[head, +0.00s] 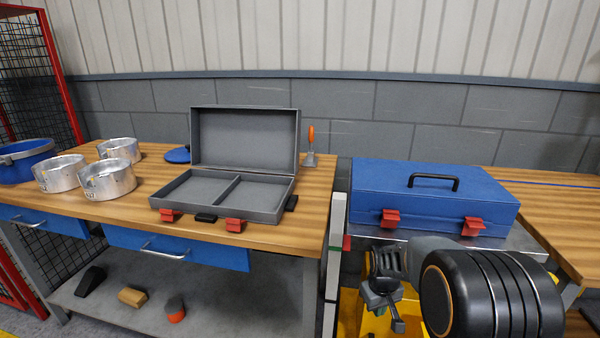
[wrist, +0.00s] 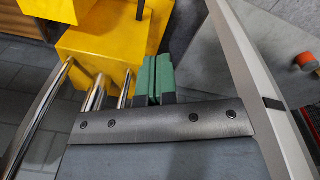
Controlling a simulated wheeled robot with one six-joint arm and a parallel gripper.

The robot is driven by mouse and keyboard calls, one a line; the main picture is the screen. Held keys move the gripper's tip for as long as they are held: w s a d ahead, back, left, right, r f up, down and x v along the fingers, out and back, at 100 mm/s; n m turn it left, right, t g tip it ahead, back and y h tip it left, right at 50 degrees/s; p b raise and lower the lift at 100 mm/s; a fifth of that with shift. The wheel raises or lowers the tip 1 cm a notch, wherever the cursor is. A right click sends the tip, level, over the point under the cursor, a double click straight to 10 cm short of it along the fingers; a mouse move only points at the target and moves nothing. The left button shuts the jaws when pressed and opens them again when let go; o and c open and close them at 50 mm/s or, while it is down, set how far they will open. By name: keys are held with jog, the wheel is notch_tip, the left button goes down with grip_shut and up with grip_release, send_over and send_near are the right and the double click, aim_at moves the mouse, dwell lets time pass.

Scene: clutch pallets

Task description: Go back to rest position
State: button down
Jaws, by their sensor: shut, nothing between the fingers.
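My gripper (head: 382,296) shows at the lower right of the head view, in front of the blue closed case and below its level. In the wrist view the green-padded fingers of my gripper (wrist: 154,80) are together with nothing between them. Part of my arm fills the lower right of the head view and hides what lies behind it.
An open grey case (head: 240,205) lies on the wooden workbench (head: 120,222) with several metal rings (head: 108,180). A closed blue case (head: 435,196) with red latches stands close behind my arm. A lower shelf (head: 230,300) holds small items.

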jog(key=s+a+r+m+t+p, duration=0.1)
jog(key=s+r+p, duration=0.4)
jog(key=r, duration=0.6)
jog(key=s+a+r+m+t+p, duration=0.1)
jog(key=s+a+r+p, duration=0.1)
jog(key=s+r+p, duration=0.3)
jog(key=s+a+r+m+t+p, duration=0.1)
jog(key=s+r+p, duration=0.5)
jog(key=r, duration=1.3)
jog(key=p, duration=0.3)
jog(key=shift+a, duration=0.35)
jog(key=shift+d, duration=0.1)
